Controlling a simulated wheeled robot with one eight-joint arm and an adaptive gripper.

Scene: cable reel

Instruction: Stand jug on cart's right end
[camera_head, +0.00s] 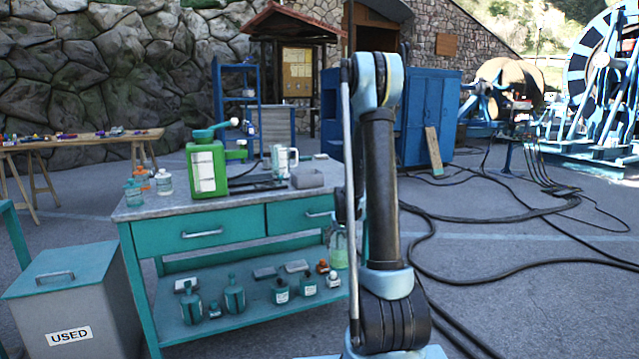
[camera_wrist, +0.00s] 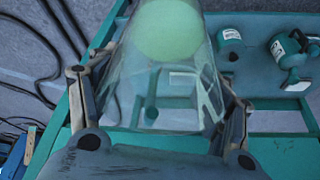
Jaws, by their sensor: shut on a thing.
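The jug (camera_wrist: 168,75) is clear, with pale green at its far end (camera_wrist: 168,28) in the wrist view. My gripper (camera_wrist: 170,90) has a finger on each side of it and is shut on it. In the head view the jug (camera_head: 339,248) shows as a pale green clear shape by the right end of the teal cart (camera_head: 165,232), partly behind my arm. My gripper is mostly hidden there behind my arm. I cannot tell whether the jug touches the cart.
A green canister (camera_head: 206,168), a grey box (camera_head: 307,178) and small bottles stand on the cart top. Several bottles and blocks fill its lower shelf (camera_head: 215,325). A bin (camera_head: 70,300) marked USED stands left. Black cables (camera_head: 480,218) lie on the ground to the right.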

